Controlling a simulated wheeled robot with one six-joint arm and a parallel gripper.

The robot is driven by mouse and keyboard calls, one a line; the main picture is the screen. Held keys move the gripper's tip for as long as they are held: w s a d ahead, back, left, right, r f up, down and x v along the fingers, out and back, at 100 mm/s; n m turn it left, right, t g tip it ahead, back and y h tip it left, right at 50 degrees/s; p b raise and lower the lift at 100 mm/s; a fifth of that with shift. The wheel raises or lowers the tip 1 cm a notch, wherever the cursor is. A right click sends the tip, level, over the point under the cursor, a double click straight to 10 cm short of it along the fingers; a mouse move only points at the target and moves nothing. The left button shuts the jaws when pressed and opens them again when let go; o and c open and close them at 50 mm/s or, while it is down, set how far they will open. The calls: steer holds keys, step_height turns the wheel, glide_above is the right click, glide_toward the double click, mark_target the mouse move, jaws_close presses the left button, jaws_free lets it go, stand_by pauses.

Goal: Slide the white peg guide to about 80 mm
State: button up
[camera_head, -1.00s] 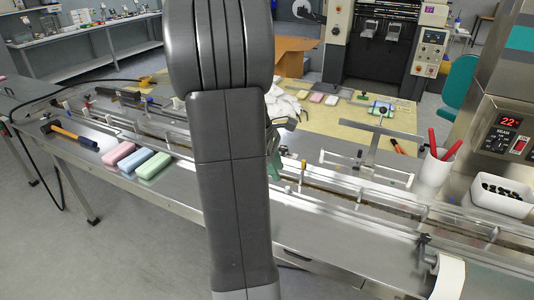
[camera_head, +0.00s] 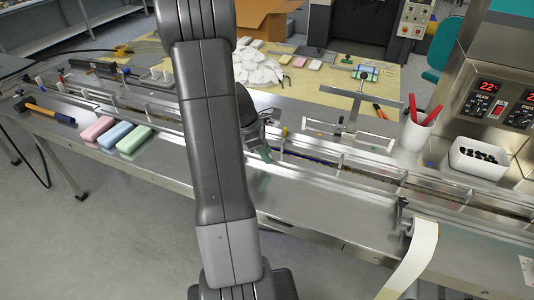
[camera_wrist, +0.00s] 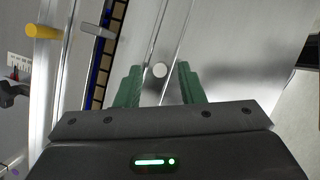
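A round white peg top (camera_wrist: 160,70) shows in the wrist view, between and just beyond the two green fingers of my gripper (camera_wrist: 160,88). The fingers are apart, one on each side of the peg, and I see no contact. The rod or rail under the peg runs up the picture. A scale with red marks (camera_wrist: 19,68) shows at the left edge, but its reading is too small to tell. In the head view my gripper (camera_head: 265,153) is low over the conveyor rails, partly behind my arm. I cannot make out the white peg there.
Metal guide rails (camera_head: 340,166) run along the conveyor. Pink, blue and green packs (camera_head: 116,134) lie left of my arm. A white cup (camera_head: 413,135) stands to the right.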

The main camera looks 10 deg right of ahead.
steer(key=shift+d+f, duration=0.2)
steer(key=shift+f, duration=0.35)
jaws_close()
steer(key=shift+w+d, duration=0.5)
steer(key=shift+w, duration=0.25)
jaws_free()
steer(key=s+v, duration=0.1)
steer(key=v, duration=1.2)
steer(key=shift+w+a+r, duration=0.15)
steer(key=shift+w+r, duration=0.25)
